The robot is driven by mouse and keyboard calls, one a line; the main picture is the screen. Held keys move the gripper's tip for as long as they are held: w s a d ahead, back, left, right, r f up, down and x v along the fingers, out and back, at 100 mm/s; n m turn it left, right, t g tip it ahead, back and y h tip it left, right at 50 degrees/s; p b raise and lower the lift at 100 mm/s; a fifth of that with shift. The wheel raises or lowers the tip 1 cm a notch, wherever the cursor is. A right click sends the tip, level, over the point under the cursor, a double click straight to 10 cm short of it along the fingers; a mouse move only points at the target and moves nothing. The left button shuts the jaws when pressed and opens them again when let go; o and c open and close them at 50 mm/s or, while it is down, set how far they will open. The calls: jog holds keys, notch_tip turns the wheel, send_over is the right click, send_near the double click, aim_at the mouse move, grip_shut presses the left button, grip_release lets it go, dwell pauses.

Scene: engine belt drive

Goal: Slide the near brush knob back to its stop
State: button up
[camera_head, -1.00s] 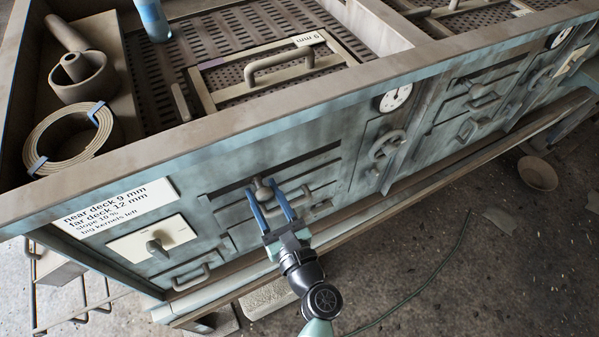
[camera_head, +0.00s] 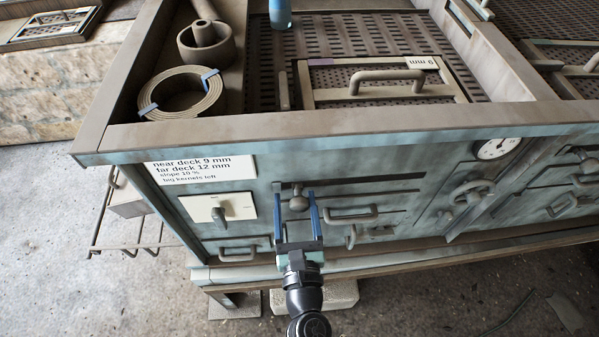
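A round brown knob (camera_head: 298,203), which looks like the near brush knob, sticks out of the blue-grey machine's front panel at the left end of a dark horizontal slot (camera_head: 370,179). My gripper (camera_head: 295,196) reaches up from below with its two blue fingers apart, one on each side of the knob. A small gap shows beside the knob on both sides, so the gripper looks open and not clamped. Whether the fingertips touch the panel cannot be told.
A cream plate with a small lever (camera_head: 218,208) sits left of the gripper. The deck above holds a coil (camera_head: 180,92), a blue bottle (camera_head: 280,14) and a handled screen frame (camera_head: 385,82).

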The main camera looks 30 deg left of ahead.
jog(key=shift+o, duration=0.2)
jog(key=shift+s+d, duration=0.3)
jog(key=shift+d, duration=0.1)
jog(key=b+v, duration=0.1)
jog(key=v, duration=1.1)
jog(key=shift+a, duration=0.1)
